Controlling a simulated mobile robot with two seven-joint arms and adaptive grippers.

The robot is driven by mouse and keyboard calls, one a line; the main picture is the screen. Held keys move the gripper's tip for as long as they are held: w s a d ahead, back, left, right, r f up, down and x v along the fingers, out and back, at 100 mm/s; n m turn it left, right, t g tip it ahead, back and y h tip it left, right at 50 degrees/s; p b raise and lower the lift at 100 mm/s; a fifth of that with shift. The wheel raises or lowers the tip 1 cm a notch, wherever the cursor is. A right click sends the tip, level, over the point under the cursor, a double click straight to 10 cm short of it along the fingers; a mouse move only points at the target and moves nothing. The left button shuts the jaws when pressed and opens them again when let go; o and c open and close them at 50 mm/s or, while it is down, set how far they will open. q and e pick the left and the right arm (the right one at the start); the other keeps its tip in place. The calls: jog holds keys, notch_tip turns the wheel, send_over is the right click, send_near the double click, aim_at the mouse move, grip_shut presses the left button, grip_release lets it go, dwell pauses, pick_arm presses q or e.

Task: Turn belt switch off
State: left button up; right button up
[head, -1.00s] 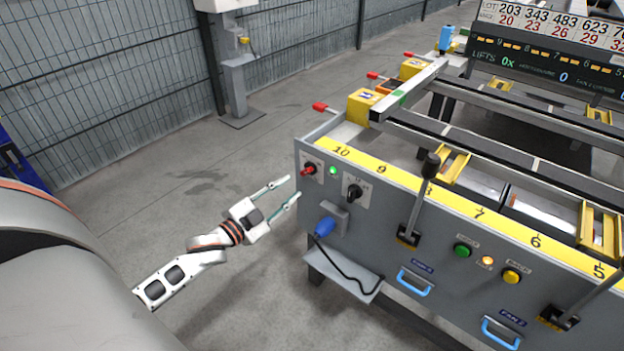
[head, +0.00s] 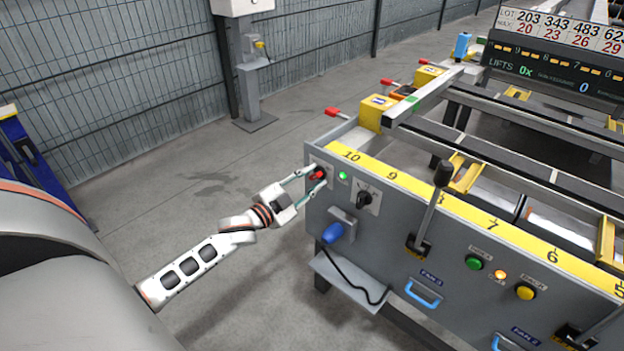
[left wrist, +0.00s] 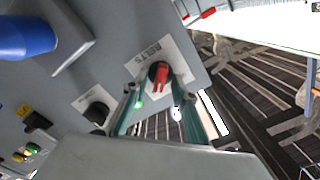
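The belt switch is a red rotary knob (head: 318,174) at the left end of the grey front panel. In the left wrist view the red knob (left wrist: 160,74) sits on a white label plate that reads "BELTS", upside down. My left gripper (head: 313,178) is open at the knob, with one finger on either side of it in the head view. In the left wrist view its two fingers (left wrist: 154,94) stand apart, with the knob between and just beyond the tips. I cannot tell whether they touch it. My right gripper is not in view.
A lit green lamp (head: 343,176) and a black rotary knob (head: 365,199) are right of the switch. A blue plug (head: 333,233) with a black cable sticks out below. A black-knobbed lever (head: 431,212) rises further right. Floor left of the panel is clear.

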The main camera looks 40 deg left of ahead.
pick_arm(q)
grip_shut()
